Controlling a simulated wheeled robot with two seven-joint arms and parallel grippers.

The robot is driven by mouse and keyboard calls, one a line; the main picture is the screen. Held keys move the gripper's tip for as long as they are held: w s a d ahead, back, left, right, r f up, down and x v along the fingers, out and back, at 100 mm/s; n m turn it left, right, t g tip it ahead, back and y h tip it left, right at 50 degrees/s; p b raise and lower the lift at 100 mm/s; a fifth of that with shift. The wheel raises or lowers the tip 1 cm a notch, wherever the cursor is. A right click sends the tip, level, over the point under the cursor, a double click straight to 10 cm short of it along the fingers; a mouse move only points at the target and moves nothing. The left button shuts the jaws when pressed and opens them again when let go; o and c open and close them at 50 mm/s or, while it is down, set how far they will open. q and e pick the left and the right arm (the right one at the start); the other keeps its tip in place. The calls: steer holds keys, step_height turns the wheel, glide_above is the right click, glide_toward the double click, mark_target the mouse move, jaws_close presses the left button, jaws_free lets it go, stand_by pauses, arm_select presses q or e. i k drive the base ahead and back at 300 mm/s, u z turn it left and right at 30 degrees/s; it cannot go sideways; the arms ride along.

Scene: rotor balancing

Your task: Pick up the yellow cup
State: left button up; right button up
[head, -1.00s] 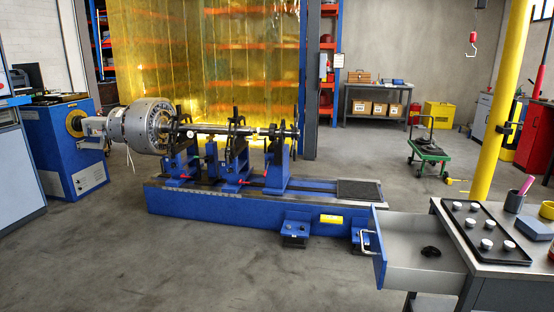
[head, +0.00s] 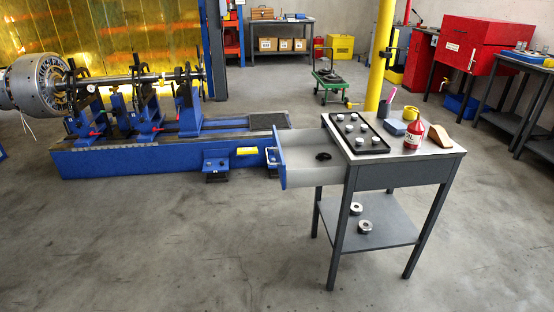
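The yellow cup (head: 410,113) is small in the head view. It stands at the back of the grey worktable's top (head: 440,153), behind a blue block (head: 395,127) and a red bottle (head: 414,136). Its lower part is partly hidden by these things. Neither of my grippers is in view.
A black tray (head: 349,146) with several small light round pieces lies on the worktable, near a dark holder with a pink pen (head: 385,108). A brown wedge-shaped thing (head: 440,137) lies at the right. An open drawer (head: 300,165) sticks out left. The floor in front is clear.

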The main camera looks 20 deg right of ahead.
mark_target(409, 114)
steer(key=u, duration=1.15)
steer(key=i, duration=0.7)
steer(key=z, duration=2.05)
